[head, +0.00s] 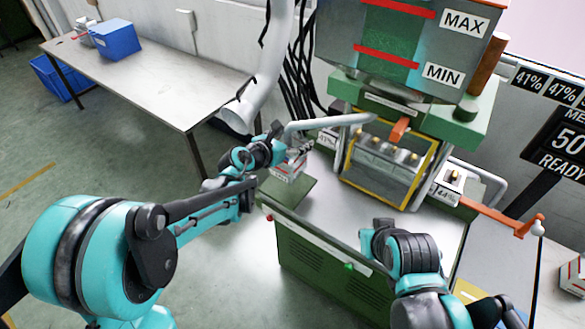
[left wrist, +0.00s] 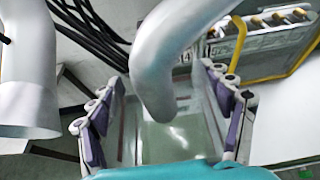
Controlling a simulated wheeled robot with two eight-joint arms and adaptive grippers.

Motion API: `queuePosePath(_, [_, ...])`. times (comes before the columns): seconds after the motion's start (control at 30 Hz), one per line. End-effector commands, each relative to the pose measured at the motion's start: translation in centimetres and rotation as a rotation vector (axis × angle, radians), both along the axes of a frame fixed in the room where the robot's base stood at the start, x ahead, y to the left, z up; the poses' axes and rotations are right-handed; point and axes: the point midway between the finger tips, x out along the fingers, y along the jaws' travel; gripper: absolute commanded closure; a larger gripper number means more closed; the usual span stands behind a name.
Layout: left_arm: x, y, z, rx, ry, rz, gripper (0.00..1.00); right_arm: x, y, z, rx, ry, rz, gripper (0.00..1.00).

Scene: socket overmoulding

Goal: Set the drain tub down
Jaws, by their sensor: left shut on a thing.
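The drain tub (head: 287,170) is a small pale box with a red stripe, at the left end of the green machine. My left gripper (head: 296,154) is shut on it. In the left wrist view the tub (left wrist: 160,142) lies between the fingers, with a greyish-green inside. A grey spout (head: 330,122) reaches over it, and its bent end (left wrist: 157,95) hides part of the tub. A green ledge (head: 290,190) is just below the tub. I cannot tell whether they touch.
The machine has a yellow-framed guard (head: 387,165) and an orange lever (head: 500,220) on the right. A white hose (head: 266,70) hangs just behind my left gripper. A table with a blue bin (head: 115,40) stands at the back left. The machine's grey top (head: 330,210) is clear in front.

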Motion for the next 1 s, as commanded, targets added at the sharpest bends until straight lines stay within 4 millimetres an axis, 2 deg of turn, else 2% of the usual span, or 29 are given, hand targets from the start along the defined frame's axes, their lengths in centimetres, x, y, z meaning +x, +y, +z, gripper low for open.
queuePosePath(0.03, [0.1, 0.0, -1.4, 0.000, 0.000, 0.000, 0.73, 0.0, 0.0, -0.7, 0.000, 0.000, 0.000, 1.00])
queuePosePath(0.1, [0.0, 0.0, -2.2, 0.000, 0.000, 0.000, 0.73, 0.0, 0.0, -1.0, 0.000, 0.000, 0.000, 1.00])
queuePosePath(0.27, [0.0, 0.0, -3.4, 0.000, 0.000, 0.000, 0.73, 0.0, 0.0, -1.3, 0.000, 0.000, 0.000, 1.00])
queuePosePath(0.5, [0.0, 0.0, -6.5, 0.000, 0.000, 0.000, 0.73, 0.0, 0.0, -2.5, 0.000, 0.000, 0.000, 1.00])
queuePosePath(0.87, [0.0, 0.0, -6.9, 0.000, 0.000, 0.000, 0.73, 0.0, 0.0, -2.8, 0.000, 0.000, 0.000, 1.00])
queuePosePath(0.9, [0.0, 0.0, -6.7, 0.000, 0.000, 0.000, 0.11, 0.0, 0.0, -2.7, 0.000, 0.000, 0.000, 1.00])
queuePosePath(0.93, [0.0, 0.0, -6.7, 0.000, 0.000, 0.000, 0.03, 0.0, 0.0, -2.7, 0.000, 0.000, 0.000, 1.00])
queuePosePath(1.0, [0.0, 0.0, -6.7, 0.000, 0.000, 0.000, 0.01, 0.0, 0.0, -2.7, 0.000, 0.000, 0.000, 1.00])
